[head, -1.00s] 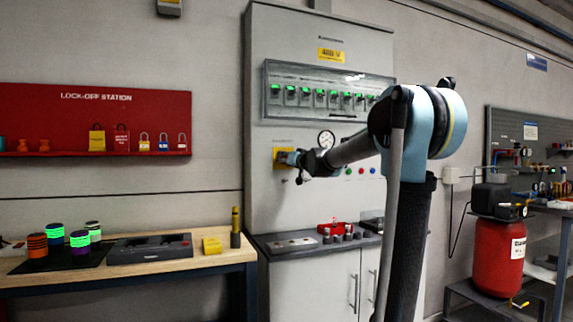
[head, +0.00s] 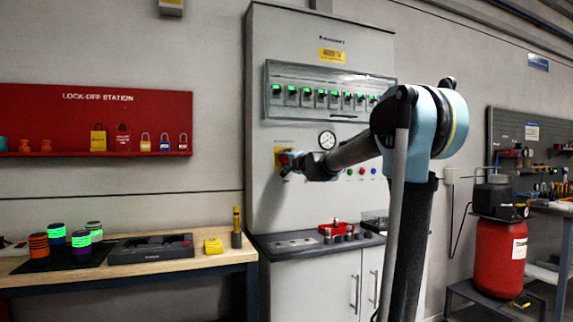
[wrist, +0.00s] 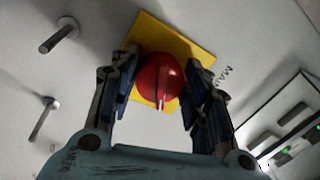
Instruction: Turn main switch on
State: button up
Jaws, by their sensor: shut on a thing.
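The main switch is a round red knob (wrist: 158,82) on a yellow square plate (wrist: 190,48). The plate is on the grey cabinet front, and part of a "MAIN" label shows beside it. My gripper (wrist: 162,84) has a finger on either side of the knob and is shut on it. The knob's raised grip bar shows between the fingers. In the head view my gripper (head: 290,161) is at the yellow plate (head: 278,155) and covers most of it.
Green-lit breakers (head: 320,97) sit behind a panel above. A gauge (head: 327,140) and coloured buttons (head: 362,171) are to the right of the switch. Pegs (wrist: 60,35) stick out of the cabinet near my gripper. A shelf (head: 300,245) with small parts is below.

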jog(key=m, duration=0.6)
jog(key=shift+d+h, duration=0.1)
jog(key=shift+h, duration=0.2)
jog(key=shift+m, duration=0.3)
jog(key=o, duration=1.1)
jog(key=shift+c, duration=0.2)
jog(key=v, duration=1.1)
jog(key=shift+s+d+f, duration=0.2)
jog(key=shift+s+f, duration=0.05)
jog(key=shift+s, duration=0.1)
